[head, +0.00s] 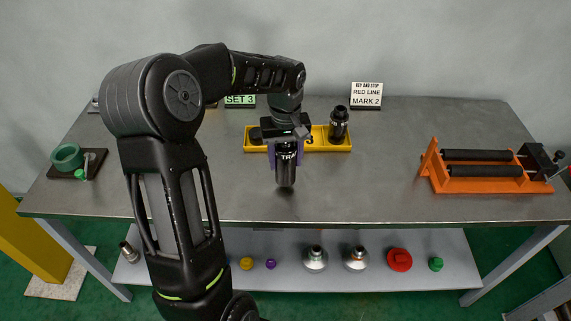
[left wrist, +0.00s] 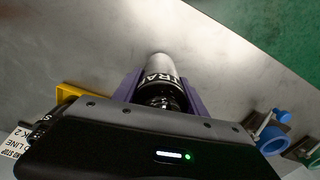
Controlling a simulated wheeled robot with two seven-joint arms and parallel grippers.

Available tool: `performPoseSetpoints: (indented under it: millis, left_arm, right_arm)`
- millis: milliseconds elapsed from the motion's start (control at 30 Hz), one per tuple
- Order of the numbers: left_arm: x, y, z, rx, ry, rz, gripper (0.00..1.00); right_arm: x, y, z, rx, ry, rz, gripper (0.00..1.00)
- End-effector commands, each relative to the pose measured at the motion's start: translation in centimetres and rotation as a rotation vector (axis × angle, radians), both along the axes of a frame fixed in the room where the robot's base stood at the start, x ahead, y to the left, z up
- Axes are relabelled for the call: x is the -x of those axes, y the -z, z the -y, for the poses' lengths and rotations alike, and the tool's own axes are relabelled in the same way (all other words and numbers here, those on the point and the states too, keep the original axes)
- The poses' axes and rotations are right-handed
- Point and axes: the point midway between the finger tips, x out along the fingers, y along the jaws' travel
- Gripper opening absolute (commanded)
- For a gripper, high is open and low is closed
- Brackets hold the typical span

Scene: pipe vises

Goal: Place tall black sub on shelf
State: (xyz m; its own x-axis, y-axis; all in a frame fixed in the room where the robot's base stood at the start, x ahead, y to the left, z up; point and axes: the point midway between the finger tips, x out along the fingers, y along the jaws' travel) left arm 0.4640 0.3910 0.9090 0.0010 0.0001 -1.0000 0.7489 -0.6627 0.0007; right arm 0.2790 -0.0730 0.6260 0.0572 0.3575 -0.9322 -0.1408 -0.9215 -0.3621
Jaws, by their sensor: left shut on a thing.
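My left gripper (head: 287,153) is shut on a tall black sub (head: 286,172) with white lettering, held upright near the middle of the grey table, in front of the yellow tray. In the left wrist view the sub (left wrist: 160,75) sits between the purple fingers, its far end pale and shiny. I cannot tell whether its bottom touches the table. The shelf (head: 380,273) is the grey board below the tabletop. My right gripper is in neither view.
A yellow tray (head: 330,147) holds another black sub (head: 339,124). An orange roller stand (head: 480,187) is at the right. On the shelf are two silver pieces (head: 315,258), a red piece (head: 399,260), a green piece (head: 436,264), and yellow and purple balls. The table's front middle is bare.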

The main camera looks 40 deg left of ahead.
Motion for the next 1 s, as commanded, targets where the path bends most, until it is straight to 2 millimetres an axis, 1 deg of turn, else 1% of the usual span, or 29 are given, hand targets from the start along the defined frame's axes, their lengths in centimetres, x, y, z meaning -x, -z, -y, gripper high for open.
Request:
performPoseSetpoints:
  millis: [100, 200, 467, 567, 600, 867, 1000]
  left_arm:
    - [0.1, 1.6, 0.0, 0.001, 0.000, -0.003, 0.00]
    - [0.0, 2.3, 0.0, 0.000, 0.000, -0.001, 0.00]
    - [0.0, 2.4, 0.0, 0.000, 0.000, 0.000, 0.00]
    - [0.0, 2.8, 0.0, 0.000, 0.001, 0.000, 0.00]
    - [0.0, 2.9, 0.1, 0.000, 0.001, -0.001, 0.51]
    - [0.0, 2.8, 0.0, 0.000, 0.000, -0.001, 0.72]
    - [0.0, 2.7, 0.0, 0.000, 0.000, -0.001, 0.72]
  right_arm:
    - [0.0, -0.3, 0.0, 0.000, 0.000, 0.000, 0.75]
    - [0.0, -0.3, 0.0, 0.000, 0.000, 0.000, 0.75]
    - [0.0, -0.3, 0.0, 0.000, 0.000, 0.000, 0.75]
    - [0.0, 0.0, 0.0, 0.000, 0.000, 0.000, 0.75]
    - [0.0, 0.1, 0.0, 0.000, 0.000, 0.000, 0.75]
    - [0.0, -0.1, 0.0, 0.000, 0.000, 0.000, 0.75]
    - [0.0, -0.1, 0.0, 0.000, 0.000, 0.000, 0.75]
